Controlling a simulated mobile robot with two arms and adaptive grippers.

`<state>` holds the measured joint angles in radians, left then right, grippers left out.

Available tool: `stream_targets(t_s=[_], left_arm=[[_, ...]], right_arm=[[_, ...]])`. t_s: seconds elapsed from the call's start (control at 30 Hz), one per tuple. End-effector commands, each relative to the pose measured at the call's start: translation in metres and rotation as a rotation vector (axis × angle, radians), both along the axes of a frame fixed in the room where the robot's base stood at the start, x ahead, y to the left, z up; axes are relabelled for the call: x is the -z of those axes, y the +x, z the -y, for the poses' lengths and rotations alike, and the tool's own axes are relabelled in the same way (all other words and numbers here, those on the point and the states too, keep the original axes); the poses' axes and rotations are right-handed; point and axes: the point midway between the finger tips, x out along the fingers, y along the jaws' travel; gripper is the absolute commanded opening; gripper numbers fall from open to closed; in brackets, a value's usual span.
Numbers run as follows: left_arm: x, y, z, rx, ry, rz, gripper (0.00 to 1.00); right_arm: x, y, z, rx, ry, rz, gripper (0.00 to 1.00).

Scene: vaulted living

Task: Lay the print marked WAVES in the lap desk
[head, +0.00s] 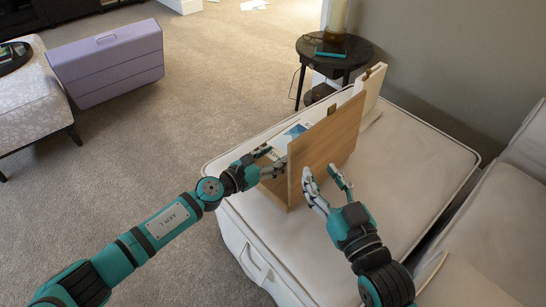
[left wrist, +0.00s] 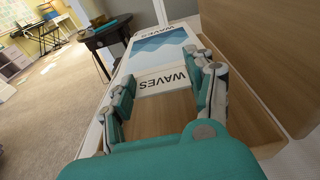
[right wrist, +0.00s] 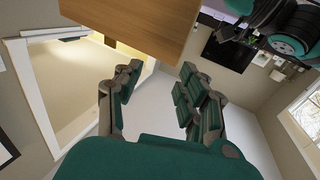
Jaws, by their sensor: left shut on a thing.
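The lap desk is a wooden box with its broad lid (head: 332,140) standing steeply raised on the white cushioned seat. Its bare wooden floor (left wrist: 158,116) shows in the left wrist view. The print marked WAVES (left wrist: 160,45), white with blue wave shapes, lies over the box's far part; it also shows beside the lid in the head view (head: 290,136). My left gripper (head: 268,162) is at the print's near edge, shut on it. My right gripper (head: 325,187) is open and empty on the lid's right side, close to it. The lid's edge (right wrist: 140,22) crosses the right wrist view.
The white ottoman (head: 400,165) bears the desk, with bare room to its right. A cream upright object (head: 372,88) stands behind the lid. A round dark side table (head: 350,55) stands beyond, with a lamp and a teal book. A purple case (head: 108,62) is at far left.

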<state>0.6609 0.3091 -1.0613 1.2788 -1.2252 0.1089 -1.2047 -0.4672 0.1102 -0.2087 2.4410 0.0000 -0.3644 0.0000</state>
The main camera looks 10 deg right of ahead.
Motion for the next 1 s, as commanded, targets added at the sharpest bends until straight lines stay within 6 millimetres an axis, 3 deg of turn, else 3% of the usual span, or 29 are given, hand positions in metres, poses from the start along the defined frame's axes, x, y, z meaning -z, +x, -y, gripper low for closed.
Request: stream_targets(t_s=[0.47, 1.0], left_arm=[[0.012, 0.000, 0.000, 0.000, 0.000, 0.000, 0.31], [0.024, 0.000, 0.000, 0.000, 0.000, 0.000, 0.31]], right_arm=[[-0.041, -0.004, -0.005, -0.014, 0.063, 0.240, 0.40], [-0.087, -0.024, -0.007, -0.030, 0.141, 0.517, 0.40]])
